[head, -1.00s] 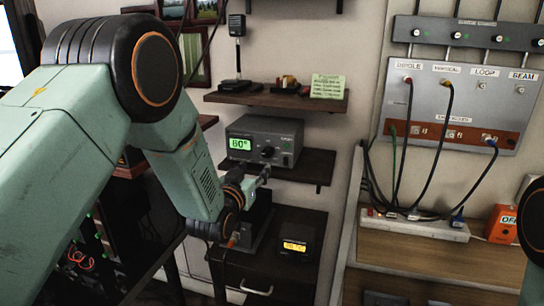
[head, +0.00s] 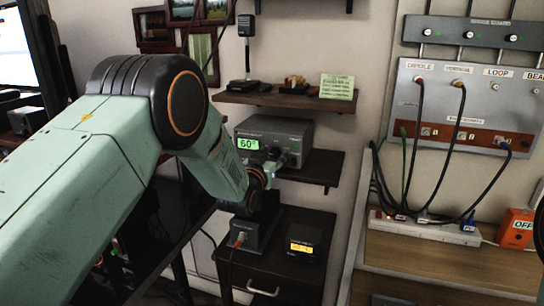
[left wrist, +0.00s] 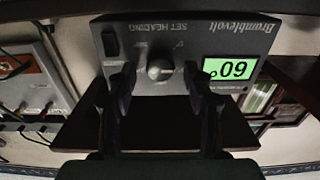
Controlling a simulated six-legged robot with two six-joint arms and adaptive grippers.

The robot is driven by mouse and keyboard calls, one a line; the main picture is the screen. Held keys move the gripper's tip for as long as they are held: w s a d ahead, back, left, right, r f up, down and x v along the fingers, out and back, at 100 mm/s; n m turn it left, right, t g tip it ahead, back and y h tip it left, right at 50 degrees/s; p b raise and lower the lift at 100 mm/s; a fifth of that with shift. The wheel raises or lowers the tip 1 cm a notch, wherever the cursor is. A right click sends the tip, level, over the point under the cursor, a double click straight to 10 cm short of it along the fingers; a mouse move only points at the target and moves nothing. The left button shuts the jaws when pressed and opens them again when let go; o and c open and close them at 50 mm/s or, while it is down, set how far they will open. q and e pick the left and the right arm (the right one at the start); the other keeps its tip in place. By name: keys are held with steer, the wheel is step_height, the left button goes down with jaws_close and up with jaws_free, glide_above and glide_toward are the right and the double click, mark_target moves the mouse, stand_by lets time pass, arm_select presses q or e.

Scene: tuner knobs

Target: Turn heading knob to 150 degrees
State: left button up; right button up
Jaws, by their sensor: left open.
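The heading controller (head: 285,128) is a grey box on a middle dark shelf, with a lit green display (head: 248,143) reading 60°. It appears upside down in the left wrist view (left wrist: 232,38), marked "SET HEADING". Its round knob (left wrist: 160,66) sits near the middle of the front panel. My left gripper (left wrist: 160,76) is open, with one finger on each side of the knob. A gap shows between each finger and the knob. In the head view the left gripper (head: 284,160) is in front of the panel and partly covers the knob. My right gripper is not in view.
An upper shelf (head: 250,98) holds a radio handset and a green note. Below stand a dark cabinet and a small box with an amber display (head: 302,246). At right are an antenna panel (head: 440,100) with cables, a power strip (head: 425,230) and an orange box (head: 518,228).

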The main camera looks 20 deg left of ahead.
arm_select(q)
steer(key=shift+a, duration=0.1)
steer(key=shift+w+f, duration=0.1)
steer(key=shift+w, duration=0.05)
steer(key=shift+c, duration=1.4)
steer(key=c, duration=0.6)
jaws_close()
